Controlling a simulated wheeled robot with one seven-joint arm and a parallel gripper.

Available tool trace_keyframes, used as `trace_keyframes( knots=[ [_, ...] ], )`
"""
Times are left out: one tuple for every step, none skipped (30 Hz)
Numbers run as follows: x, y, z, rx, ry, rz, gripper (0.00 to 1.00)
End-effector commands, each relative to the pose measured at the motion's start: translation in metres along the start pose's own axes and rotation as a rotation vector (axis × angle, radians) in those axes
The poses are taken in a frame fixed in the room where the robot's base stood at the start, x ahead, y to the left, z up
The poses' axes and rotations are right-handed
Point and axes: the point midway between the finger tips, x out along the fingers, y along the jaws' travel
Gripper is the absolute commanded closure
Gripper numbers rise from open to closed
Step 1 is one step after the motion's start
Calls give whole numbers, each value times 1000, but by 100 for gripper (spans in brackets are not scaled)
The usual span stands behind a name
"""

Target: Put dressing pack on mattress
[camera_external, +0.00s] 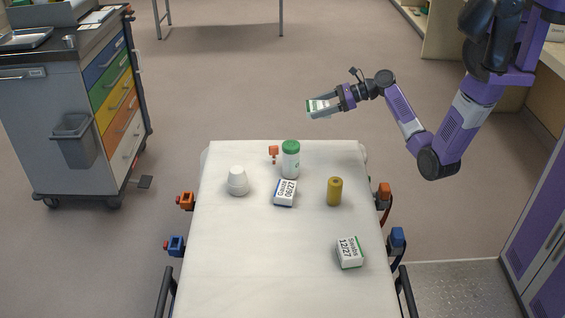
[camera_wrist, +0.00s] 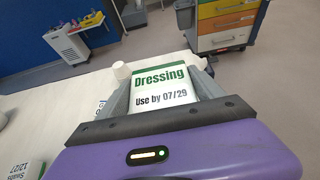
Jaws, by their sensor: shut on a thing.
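The dressing pack (camera_wrist: 162,88) is a white box with a green band, reading "Dressing" and "Use by 07/29" in the wrist view. My gripper (camera_wrist: 165,92) is shut on it, one finger on each side. In the external view my gripper (camera_external: 325,103) holds the dressing pack (camera_external: 318,107) in the air beyond the far end of the stretcher, above floor level. The mattress (camera_external: 240,265) is the pale stretcher top, with several items standing on it.
On the mattress are a white cup-like item (camera_external: 237,181), a green-lidded bottle (camera_external: 291,160), a gauze box (camera_external: 285,193), a mustard roll (camera_external: 334,191) and a swabs box (camera_external: 349,252). The near left of the mattress is clear. A drawer cart (camera_external: 75,100) stands left.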

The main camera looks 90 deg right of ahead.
Motion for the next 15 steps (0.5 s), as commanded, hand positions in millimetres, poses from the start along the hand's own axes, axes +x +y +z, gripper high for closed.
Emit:
trace_keyframes(
  knots=[
    [8, 8, 1, -8, 0, 19, 62],
    [13, 13, 2, -13, 0, 32, 62],
    [21, 22, 4, -22, 0, 54, 62],
    [28, 31, 5, -30, 0, 73, 62],
    [36, 40, 7, -39, 0, 94, 62],
    [46, 55, 10, -52, 0, 126, 62],
    [54, 66, 13, -63, 0, 151, 62],
    [63, 79, 15, -73, 0, 177, 62],
    [73, 96, 18, -88, 0, 211, 62],
    [80, 108, 20, -98, 0, 236, 62],
    [87, 121, 23, -109, 0, 260, 62],
    [96, 139, 26, -123, 0, 293, 62],
    [102, 153, 28, -133, -1, 317, 62],
    [108, 166, 30, -142, 0, 342, 62],
    [115, 185, 32, -154, 0, 373, 62]
  ],
)
